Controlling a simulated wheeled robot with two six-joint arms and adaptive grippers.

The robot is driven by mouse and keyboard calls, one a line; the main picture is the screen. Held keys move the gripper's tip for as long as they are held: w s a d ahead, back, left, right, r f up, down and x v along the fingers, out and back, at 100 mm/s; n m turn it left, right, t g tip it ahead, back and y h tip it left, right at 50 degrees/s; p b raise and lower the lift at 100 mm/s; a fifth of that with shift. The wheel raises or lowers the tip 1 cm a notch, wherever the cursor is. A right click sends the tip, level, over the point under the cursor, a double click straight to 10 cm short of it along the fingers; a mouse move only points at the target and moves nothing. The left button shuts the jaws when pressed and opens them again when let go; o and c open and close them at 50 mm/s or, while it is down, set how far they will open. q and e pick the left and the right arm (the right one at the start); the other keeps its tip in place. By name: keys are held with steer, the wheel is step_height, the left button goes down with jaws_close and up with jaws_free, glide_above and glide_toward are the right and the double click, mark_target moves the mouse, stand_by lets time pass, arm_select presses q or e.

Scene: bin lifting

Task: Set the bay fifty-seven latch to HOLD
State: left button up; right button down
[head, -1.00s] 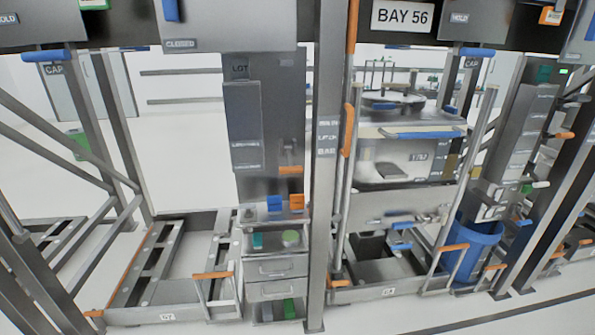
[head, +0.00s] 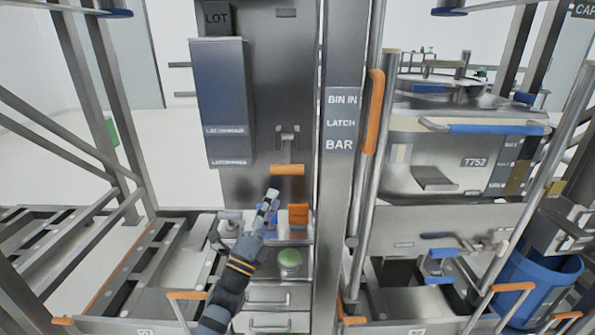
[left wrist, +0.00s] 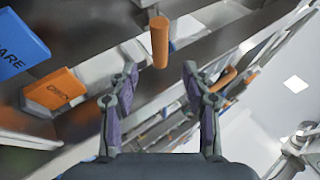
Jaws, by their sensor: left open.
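An orange latch handle (head: 287,170) hangs on a short metal stem on the grey upright panel. It also shows in the left wrist view (left wrist: 160,42), ahead of the fingers near the top middle. My left gripper (head: 270,197) is just below and left of the handle in the head view. In the left wrist view the gripper (left wrist: 160,85) is open, its fingers apart, nothing between them; the handle looks apart from both. An orange block (head: 299,214) and a partly hidden blue block sit below the handle. No bay number or HOLD mark is readable now. My right gripper is not in view.
A post with a "BIN IN / LATCH / BAR" label (head: 341,122) and an orange grip (head: 374,112) stand right of the panel. A grey box (head: 221,102) juts out left of the latch. A green button (head: 289,259) and drawers lie below. A bin marked T752 (head: 435,150) is at right.

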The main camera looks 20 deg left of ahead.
mark_target(285, 174)
arm_select(q)
steer(key=p+x, duration=0.4)
steer(key=x, duration=0.5)
steer(key=shift+a+r, duration=0.1)
steer(key=shift+w+r, duration=0.25)
steer(key=shift+w, duration=0.3)
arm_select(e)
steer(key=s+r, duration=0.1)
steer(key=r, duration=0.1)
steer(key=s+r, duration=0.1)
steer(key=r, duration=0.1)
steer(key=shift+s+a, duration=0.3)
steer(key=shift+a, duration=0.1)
arm_select(q)
jaws_close()
